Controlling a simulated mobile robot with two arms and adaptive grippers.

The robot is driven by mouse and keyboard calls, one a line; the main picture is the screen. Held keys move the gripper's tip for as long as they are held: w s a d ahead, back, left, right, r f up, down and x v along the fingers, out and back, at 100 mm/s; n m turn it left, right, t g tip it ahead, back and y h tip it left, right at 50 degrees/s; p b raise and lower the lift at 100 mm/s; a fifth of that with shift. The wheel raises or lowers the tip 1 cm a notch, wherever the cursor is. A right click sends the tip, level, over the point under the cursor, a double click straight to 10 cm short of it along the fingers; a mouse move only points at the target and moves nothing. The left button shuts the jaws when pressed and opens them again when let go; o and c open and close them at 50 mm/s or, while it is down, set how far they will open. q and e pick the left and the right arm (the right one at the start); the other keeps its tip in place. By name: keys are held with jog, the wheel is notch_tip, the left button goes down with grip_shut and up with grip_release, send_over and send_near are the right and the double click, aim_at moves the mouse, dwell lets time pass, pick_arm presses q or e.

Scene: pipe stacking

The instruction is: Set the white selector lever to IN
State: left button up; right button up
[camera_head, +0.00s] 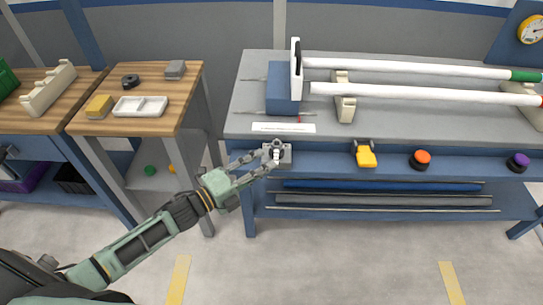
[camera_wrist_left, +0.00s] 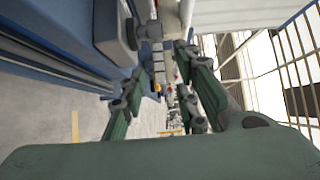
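The selector (camera_head: 285,158) is a small grey plate on the blue front of the pipe bench, with a dark round pivot. Its short white lever (camera_head: 277,154) seems to point downward in the head view. IN and other markings are too small to read. My left gripper (camera_head: 264,160) is at the selector, its two fingers apart, with the fingertips close to the lever. I cannot tell whether they touch it. In the left wrist view the fingers (camera_wrist_left: 162,50) stand apart, and the grey selector plate (camera_wrist_left: 108,25) is at upper left. My right gripper is out of view.
To the right along the bench front are a yellow switch (camera_head: 366,158), an orange knob (camera_head: 422,158) and a purple knob (camera_head: 517,161). White pipes (camera_head: 420,93) lie on supports above. Wooden tables (camera_head: 180,95) stand at left. The floor before the bench is clear.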

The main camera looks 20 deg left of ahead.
aim_at(276, 157)
pick_arm(q)
jog(key=b+x, duration=0.1)
jog(key=x, duration=0.4)
jog(key=shift+w, duration=0.25)
jog(key=shift+d, duration=0.15)
jog(key=c, duration=0.5)
jog(key=shift+f, duration=0.1)
grip_shut()
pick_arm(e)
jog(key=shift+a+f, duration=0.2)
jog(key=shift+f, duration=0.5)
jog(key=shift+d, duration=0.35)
